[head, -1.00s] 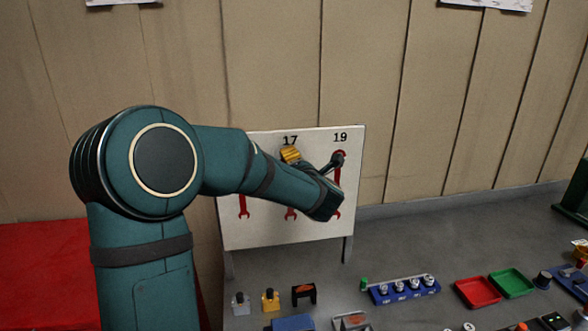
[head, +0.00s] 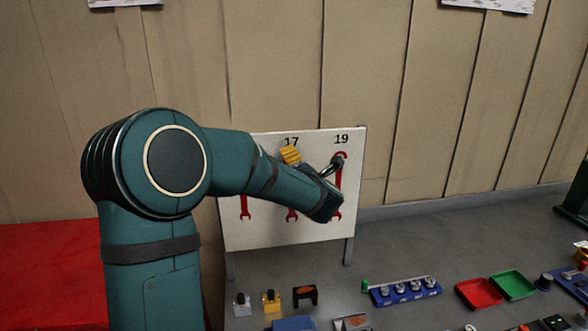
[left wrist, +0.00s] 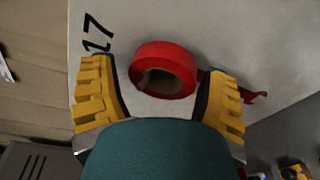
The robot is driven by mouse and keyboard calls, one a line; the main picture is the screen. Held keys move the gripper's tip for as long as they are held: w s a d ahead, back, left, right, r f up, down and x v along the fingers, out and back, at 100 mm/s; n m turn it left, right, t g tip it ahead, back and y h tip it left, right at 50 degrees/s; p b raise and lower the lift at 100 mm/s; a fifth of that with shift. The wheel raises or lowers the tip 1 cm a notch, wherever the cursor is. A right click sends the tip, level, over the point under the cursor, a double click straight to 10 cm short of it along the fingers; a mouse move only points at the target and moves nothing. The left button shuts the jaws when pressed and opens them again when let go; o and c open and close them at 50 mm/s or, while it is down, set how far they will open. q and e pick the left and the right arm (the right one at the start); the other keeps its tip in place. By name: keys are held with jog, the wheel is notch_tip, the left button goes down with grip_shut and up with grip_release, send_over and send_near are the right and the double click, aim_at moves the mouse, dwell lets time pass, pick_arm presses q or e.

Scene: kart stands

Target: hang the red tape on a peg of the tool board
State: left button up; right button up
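The red tape (left wrist: 147,55) is a roll between the two yellow fingers of my left gripper (left wrist: 160,72), against the white tool board (left wrist: 190,25). A narrow gap shows between each finger and the roll, so the gripper is open around it. In the head view my left gripper (head: 315,160) is at the upper right of the tool board (head: 270,238), below the labels 17 and 19. My right gripper is not in view.
Red wrench outlines (head: 244,208) mark the lower board. Below it are small blocks (head: 271,302), a blue rack (head: 405,293), a red tray (head: 478,293) and a green tray (head: 512,285). A red surface (head: 50,275) lies at left.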

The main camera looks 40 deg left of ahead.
pick_arm(q)
jog(key=shift+o, duration=0.3)
jog(key=v, duration=1.2)
